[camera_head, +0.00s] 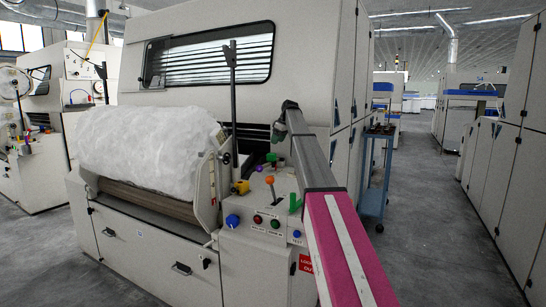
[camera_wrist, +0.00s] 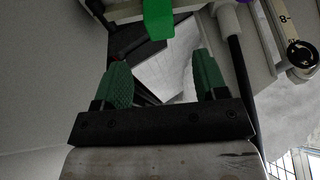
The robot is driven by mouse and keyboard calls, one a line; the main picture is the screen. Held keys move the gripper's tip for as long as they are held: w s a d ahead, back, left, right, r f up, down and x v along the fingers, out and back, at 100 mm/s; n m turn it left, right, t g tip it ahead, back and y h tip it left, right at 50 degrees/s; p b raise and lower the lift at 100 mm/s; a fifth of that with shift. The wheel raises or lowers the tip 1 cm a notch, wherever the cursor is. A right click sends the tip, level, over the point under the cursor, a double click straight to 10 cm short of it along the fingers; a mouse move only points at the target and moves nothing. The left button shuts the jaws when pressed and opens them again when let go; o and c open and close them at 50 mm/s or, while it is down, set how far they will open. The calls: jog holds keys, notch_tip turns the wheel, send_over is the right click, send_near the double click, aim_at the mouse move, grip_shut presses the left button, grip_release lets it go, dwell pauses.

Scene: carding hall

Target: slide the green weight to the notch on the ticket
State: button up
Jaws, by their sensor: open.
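In the wrist view a bright green block (camera_wrist: 158,20), which looks like the green weight, sits at the top centre, on or against a pale bar. My gripper (camera_wrist: 158,82) is open, with its two green textured fingers apart and nothing between them. The green block lies beyond the fingertips, apart from them. A plate with black scale marks and an "8" (camera_wrist: 284,19) is at the upper right. I cannot make out the ticket or its notch. In the head view a green piece (camera_head: 295,204) stands on the control panel, partly beside my arm; I cannot tell whether it is the same block.
The panel (camera_head: 262,222) carries an orange-knobbed lever (camera_head: 269,181), a blue knob (camera_head: 233,220), a yellow item (camera_head: 240,187) and several buttons. A white fibre roll (camera_head: 150,150) lies to its left. A blue trolley (camera_head: 374,185) stands behind on the right. The right aisle floor is clear.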

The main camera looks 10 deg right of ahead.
aim_at(271, 155)
jog(key=x, duration=1)
grip_shut()
jog(key=w+d, duration=0.2)
jog(key=w, duration=0.1)
jog(key=shift+w+d, duration=0.1)
jog(key=shift+d, duration=0.1)
grip_release()
jog(key=v, duration=1)
jog(key=shift+d+r, duration=0.15)
jog(key=shift+r, duration=0.2)
